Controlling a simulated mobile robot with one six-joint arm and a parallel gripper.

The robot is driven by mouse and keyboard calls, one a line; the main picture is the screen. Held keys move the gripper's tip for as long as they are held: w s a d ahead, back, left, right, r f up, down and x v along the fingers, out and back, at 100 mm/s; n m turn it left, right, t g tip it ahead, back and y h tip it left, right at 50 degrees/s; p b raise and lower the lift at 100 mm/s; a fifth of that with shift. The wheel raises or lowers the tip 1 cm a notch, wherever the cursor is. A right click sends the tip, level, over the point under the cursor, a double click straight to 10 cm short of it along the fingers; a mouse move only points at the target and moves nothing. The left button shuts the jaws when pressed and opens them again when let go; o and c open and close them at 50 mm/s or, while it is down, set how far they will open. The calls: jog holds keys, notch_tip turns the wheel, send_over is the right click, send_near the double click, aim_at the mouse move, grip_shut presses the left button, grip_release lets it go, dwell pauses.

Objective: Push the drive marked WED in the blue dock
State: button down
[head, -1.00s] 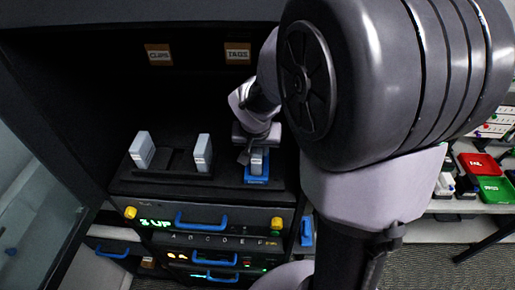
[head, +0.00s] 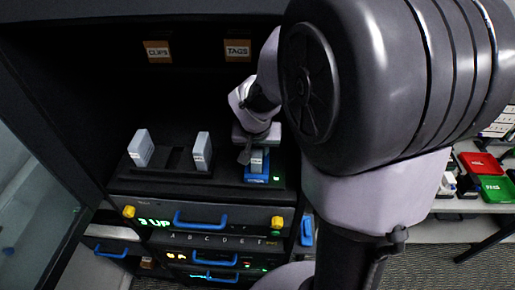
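The blue dock (head: 257,178) sits at the right end of the black shelf top. A grey drive with a pale label (head: 257,161) stands upright in it. The label is too small to read. My gripper (head: 254,149) is right over this drive, at its top. The fingers and the drive's upper end overlap, so I cannot tell whether the fingers are shut on it or only touch it. A small green light shows at the dock's right side.
Two other grey drives, a left one (head: 141,148) and a middle one (head: 202,151), stand in a black rack to the left. Below is a rack unit with a blue handle (head: 201,219) and yellow knobs. My arm covers much of the right side.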

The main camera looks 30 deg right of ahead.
dwell(0.3)
jog(key=c, duration=1)
grip_release()
jog(key=shift+c, duration=0.2)
jog(key=o, duration=0.5)
jog(key=shift+c, duration=0.2)
jog(key=shift+r+p, duration=2.5)
jog(key=shift+r, duration=1.05)
jog(key=shift+f, duration=0.1)
